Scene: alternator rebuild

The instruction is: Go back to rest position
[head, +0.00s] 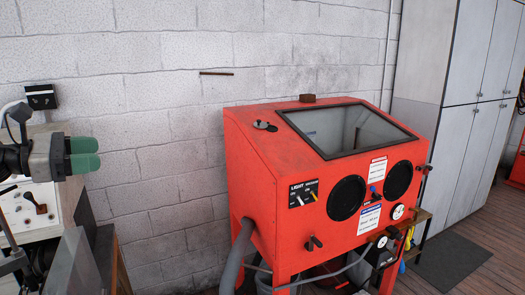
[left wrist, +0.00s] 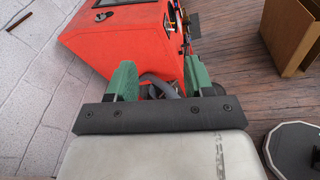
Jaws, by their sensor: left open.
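My left gripper (head: 85,154) is at the left of the head view, with its two green fingers pointing right. In the left wrist view, the fingers of my left gripper (left wrist: 160,82) stand apart with nothing between them. It is open and empty, held in the air left of the red cabinet (head: 253,170). The red cabinet also shows beyond the fingers in the left wrist view (left wrist: 110,35). My right gripper is in neither view.
A white block wall (head: 150,110) is behind. Grey lockers (head: 470,130) and a dark floor mat (head: 450,262) are at the right. A cardboard box (left wrist: 283,32) and a round dark object (left wrist: 290,148) show in the left wrist view.

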